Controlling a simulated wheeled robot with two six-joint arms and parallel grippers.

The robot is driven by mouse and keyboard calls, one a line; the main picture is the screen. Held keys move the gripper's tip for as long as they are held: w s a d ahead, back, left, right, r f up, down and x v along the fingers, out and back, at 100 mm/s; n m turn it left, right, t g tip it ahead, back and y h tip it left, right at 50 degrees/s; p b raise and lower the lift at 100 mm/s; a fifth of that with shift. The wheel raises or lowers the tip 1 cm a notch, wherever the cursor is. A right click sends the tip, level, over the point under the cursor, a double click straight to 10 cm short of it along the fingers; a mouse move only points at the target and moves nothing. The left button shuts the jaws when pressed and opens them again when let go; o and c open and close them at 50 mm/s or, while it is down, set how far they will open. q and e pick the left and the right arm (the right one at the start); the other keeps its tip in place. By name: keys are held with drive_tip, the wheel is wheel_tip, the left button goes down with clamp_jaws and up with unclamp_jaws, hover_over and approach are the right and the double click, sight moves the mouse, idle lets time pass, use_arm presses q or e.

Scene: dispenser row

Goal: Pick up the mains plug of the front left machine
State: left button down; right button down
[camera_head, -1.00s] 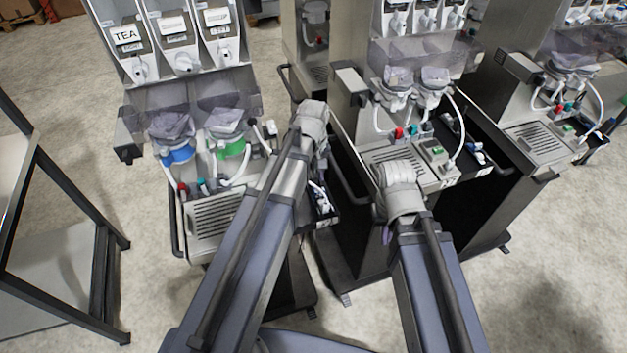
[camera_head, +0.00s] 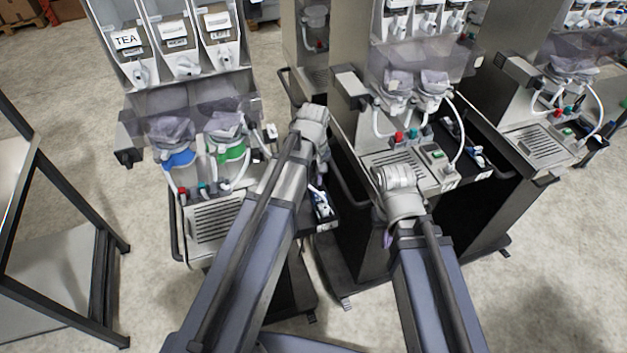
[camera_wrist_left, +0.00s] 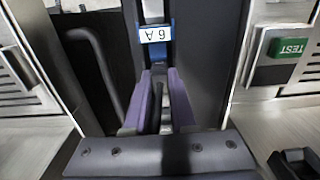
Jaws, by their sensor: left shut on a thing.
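The front left machine (camera_head: 215,222) has a TEA label and blue and green collars on its funnels. My left gripper (camera_wrist_left: 160,88) has its purple fingers shut on a narrow dark thing, which I take for the mains plug (camera_wrist_left: 158,100); its outline is mostly hidden between the fingers. In the head view, my left wrist (camera_head: 312,125) is at the right side of this machine, and its fingers are hidden behind the arm. My right gripper (camera_head: 387,236) is in front of the middle machine; only a purple bit of it shows, and its opening is hidden.
A label reading 6 A (camera_wrist_left: 155,34) is just beyond the left fingers. The middle machine (camera_head: 395,165) stands close on the right, with a black side tray (camera_head: 478,132). A green TEST button (camera_wrist_left: 288,47) is at the right. A dark-framed table (camera_head: 70,200) stands at the far left.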

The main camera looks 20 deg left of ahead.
use_arm(q)
wheel_tip(320, 180, up, 10)
drive_tip(key=p, duration=0.9)
drive_tip(key=shift+p, duration=0.4)
drive_tip(key=shift+r+p, duration=1.05)
drive_tip(key=shift+r, duration=0.05)
wheel_tip(320, 180, up, 3)
drive_tip(key=p, duration=0.3)
drive_tip(key=shift+f, duration=0.1)
idle(0.3)
drive_tip(key=b, duration=0.8)
approach(314, 179)
drive_tip(key=w+a+f, duration=0.3)
drive_tip(key=w, duration=0.1)
drive_tip(key=shift+w+a+f, duration=0.15)
drive_tip(key=shift+w+f, duration=0.05)
drive_tip(key=shift+w, duration=0.2)
